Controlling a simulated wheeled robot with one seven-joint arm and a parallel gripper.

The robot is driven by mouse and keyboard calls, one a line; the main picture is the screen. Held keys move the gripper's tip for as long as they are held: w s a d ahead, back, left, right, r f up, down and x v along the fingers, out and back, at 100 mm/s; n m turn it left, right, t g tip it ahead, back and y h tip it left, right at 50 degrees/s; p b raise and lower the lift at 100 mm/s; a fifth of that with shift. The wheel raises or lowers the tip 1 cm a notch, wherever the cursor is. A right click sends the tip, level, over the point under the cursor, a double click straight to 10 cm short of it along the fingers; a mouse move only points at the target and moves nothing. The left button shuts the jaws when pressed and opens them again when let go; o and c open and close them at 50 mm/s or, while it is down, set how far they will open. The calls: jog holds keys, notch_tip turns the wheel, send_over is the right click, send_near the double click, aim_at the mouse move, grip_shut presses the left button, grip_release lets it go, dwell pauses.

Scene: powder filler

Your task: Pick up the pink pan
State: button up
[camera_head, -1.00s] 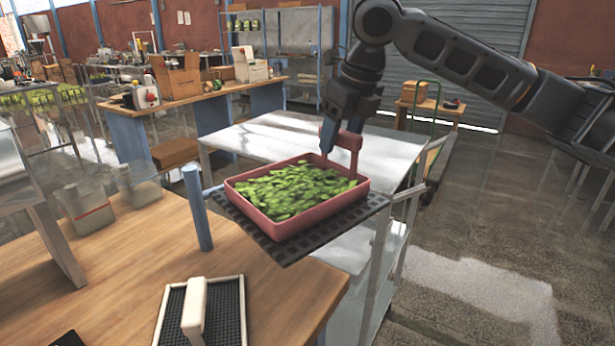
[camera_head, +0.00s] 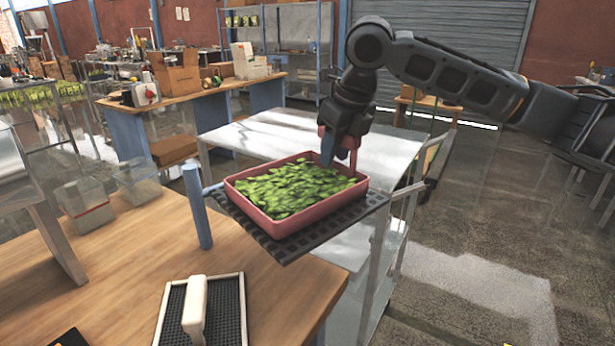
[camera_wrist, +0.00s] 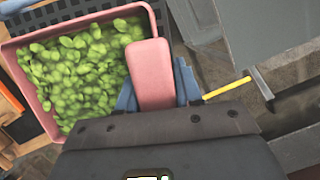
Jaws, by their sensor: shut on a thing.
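The pink pan (camera_head: 315,213), full of green leaves (camera_head: 290,188), rests on a dark perforated rack (camera_head: 345,213). In the wrist view the pan (camera_wrist: 42,112) fills the upper left and its leaves (camera_wrist: 75,70) show clearly. My gripper (camera_head: 338,155) is at the pan's back right. In the wrist view the pan's broad pink handle (camera_wrist: 150,70) lies between my gripper's blue fingers (camera_wrist: 157,92), which are shut on it. In the head view my gripper partly hides the handle. The pan looks level, and I see no gap under it.
A blue post (camera_head: 197,205) stands just left of the rack. A metal table (camera_head: 260,135) is behind the pan. The wooden bench (camera_head: 110,270) in front bears a dark tray with a pale handle (camera_head: 195,305) and clear containers (camera_head: 85,205). Open floor (camera_head: 480,240) lies to the right.

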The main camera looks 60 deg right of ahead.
grip_shut()
